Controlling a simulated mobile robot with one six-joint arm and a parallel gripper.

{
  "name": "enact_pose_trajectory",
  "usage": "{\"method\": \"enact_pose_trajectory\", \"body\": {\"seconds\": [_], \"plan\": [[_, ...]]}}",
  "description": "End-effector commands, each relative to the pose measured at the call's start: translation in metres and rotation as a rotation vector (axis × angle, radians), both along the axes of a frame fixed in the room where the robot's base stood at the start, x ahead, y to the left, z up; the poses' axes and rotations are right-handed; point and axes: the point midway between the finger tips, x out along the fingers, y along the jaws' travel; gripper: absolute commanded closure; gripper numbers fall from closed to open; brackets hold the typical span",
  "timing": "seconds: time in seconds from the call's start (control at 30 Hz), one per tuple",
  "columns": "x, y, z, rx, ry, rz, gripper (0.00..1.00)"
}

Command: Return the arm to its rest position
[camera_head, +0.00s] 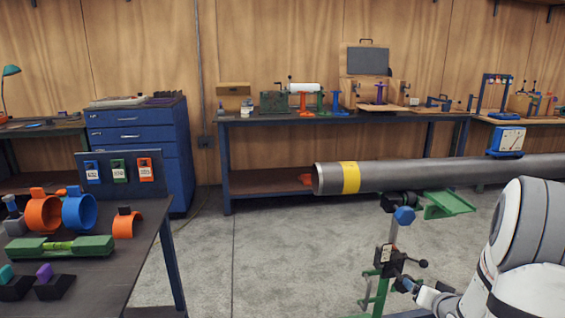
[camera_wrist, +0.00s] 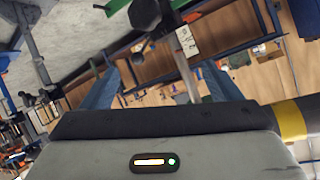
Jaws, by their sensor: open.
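My arm (camera_head: 520,250) reaches in from the lower right in the head view, a bent white and grey limb. In the wrist view, my gripper (camera_wrist: 160,70) shows two blue fingers spread apart, with no object clearly held between them. A clamp stand with a metal post (camera_wrist: 186,75) and dark clamp parts appears beyond and between the fingers. The fingertips' distance from the stand is unclear. In the head view the gripper end is small and partly hidden, close to the stand's lower part.
A dark table (camera_head: 125,270) with orange, blue and green parts stands at left. A workbench (camera_head: 340,119) lines the wall. Middle floor is clear.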

Motion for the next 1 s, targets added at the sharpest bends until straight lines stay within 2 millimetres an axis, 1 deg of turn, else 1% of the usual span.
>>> {"method": "enact_pose_trajectory", "body": {"seconds": [0.03, 0.1, 0.17, 0.2, 0.27, 0.3, 0.37, 0.4, 0.47, 0.5, 0.57, 0.6, 0.7, 0.8, 0.9, 1.0], "plan": [[0.000, 0.012, 0.040, -0.052, 0.042, -0.001, 0.16], [-0.007, 0.026, 0.068, -0.114, 0.122, -0.012, 0.16], [-0.016, 0.040, 0.092, -0.158, 0.189, -0.015, 0.16], [-0.024, 0.049, 0.107, -0.181, 0.236, -0.016, 0.16], [-0.038, 0.065, 0.130, -0.209, 0.304, -0.012, 0.16], [-0.049, 0.076, 0.144, -0.224, 0.349, -0.004, 0.16], [-0.067, 0.094, 0.166, -0.237, 0.419, 0.012, 0.16], [-0.080, 0.107, 0.180, -0.244, 0.463, 0.029, 0.16], [-0.102, 0.127, 0.200, -0.248, 0.531, 0.060, 0.16], [-0.118, 0.140, 0.212, -0.247, 0.577, 0.087, 0.16], [-0.142, 0.161, 0.229, -0.241, 0.641, 0.134, 0.16], [-0.158, 0.173, 0.239, -0.235, 0.679, 0.167, 0.16], [-0.195, 0.200, 0.259, -0.220, 0.765, 0.253, 0.16], [-0.223, 0.218, 0.271, -0.206, 0.824, 0.323, 0.16], [-0.239, 0.228, 0.276, -0.196, 0.859, 0.366, 0.16], [-0.245, 0.231, 0.277, -0.194, 0.872, 0.383, 0.16]]}}
